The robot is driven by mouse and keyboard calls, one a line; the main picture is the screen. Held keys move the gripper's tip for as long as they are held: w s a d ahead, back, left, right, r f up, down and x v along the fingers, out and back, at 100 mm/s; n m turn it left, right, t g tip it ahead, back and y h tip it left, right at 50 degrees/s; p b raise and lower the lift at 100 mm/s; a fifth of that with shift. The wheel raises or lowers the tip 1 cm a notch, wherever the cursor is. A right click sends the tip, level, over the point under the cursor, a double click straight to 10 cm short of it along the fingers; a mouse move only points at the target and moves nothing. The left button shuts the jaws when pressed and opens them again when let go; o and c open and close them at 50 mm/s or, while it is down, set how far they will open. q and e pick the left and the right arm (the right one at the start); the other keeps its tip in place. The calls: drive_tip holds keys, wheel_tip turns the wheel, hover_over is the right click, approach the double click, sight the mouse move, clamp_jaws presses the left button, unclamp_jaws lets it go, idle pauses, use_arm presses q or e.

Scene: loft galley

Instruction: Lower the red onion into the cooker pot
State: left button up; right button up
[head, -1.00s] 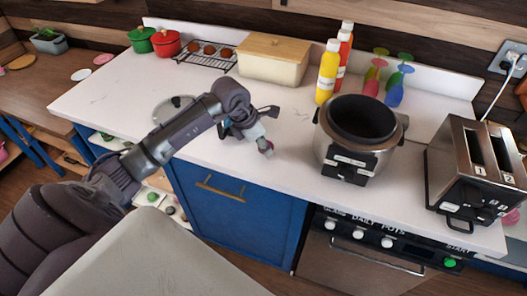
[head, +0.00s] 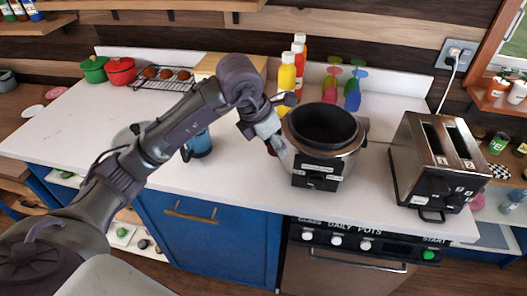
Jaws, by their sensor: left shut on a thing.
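The cooker pot (head: 348,160) stands on the white counter, its dark round mouth open upward and empty as far as I can see. My left gripper (head: 275,146) is just left of the pot, at about rim height in the picture. It is shut on a small dark red thing, apparently the red onion (head: 271,149), mostly hidden by the fingers. I cannot tell whether the gripper touches the pot's side. My right gripper is not in view.
Yellow and red bottles (head: 287,78) and coloured upright utensils (head: 352,95) stand behind the pot. A toaster (head: 405,165) is to its right. A blue vessel (head: 201,145) stands partly behind my arm. The counter front left of the pot is clear.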

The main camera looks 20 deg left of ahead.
use_arm(q)
drive_tip(key=w+d+r+p, duration=0.1)
drive_tip(key=w+r, duration=0.1)
drive_tip(key=w+d+r, duration=0.1)
drive_tip(key=w+r, duration=0.1)
drive_tip(key=w+d+r+p, duration=0.1)
drive_tip(key=w+r, duration=0.1)
drive_tip(key=shift+p, duration=0.3)
drive_tip(key=w+d, duration=0.4)
drive_tip(key=w, duration=0.4)
drive_tip(key=shift+w+f, duration=0.15)
drive_tip(key=shift+w, duration=0.05)
drive_tip(key=shift+f, duration=0.1)
drive_tip(key=shift+f+b, duration=3.15)
drive_tip(key=shift+f, duration=1.25)
drive_tip(key=shift+f+b, duration=1.35)
drive_tip(key=shift+f, duration=0.6)
drive_tip(key=o, duration=1.2)
